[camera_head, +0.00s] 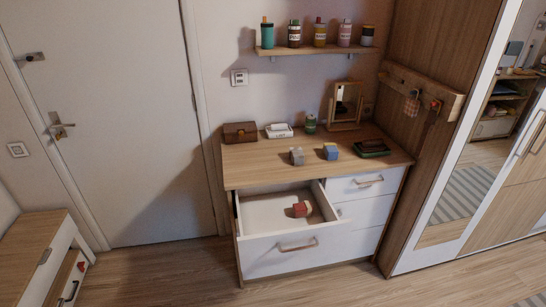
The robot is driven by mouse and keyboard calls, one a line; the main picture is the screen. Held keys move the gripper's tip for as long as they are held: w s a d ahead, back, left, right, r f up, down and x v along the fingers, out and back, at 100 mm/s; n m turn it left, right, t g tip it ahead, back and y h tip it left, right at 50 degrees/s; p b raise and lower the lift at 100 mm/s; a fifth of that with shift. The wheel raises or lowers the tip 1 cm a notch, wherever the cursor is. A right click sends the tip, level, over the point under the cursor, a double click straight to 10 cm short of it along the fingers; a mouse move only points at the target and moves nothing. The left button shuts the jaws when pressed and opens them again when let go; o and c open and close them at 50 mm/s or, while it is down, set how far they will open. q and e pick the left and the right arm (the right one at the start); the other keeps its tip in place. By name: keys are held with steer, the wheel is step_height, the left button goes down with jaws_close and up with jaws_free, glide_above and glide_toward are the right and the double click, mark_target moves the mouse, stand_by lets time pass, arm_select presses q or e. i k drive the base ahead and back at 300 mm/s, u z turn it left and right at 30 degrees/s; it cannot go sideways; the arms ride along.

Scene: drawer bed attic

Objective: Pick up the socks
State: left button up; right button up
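I cannot tell for certain which items are socks. A small grey bundle (296,157) and a small blue bundle with some yellow (330,152) lie apart on the top of the wooden dresser (255,172); they may be rolled socks. A similar red bundle (300,209) lies inside the open upper left drawer (268,216), toward its right side. Neither of my grippers is in view.
A brown box (240,132), a white item (279,131), a small mirror (345,104) and a dark green item (372,148) stand on the dresser. Several bottles line the shelf (315,49) above. The open drawer juts out. Floor (185,275) in front is clear.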

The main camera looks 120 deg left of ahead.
mark_target(296, 155)
steer(key=u, duration=2.35)
steer(key=i, duration=2.2)
steer(key=u, duration=2.65)
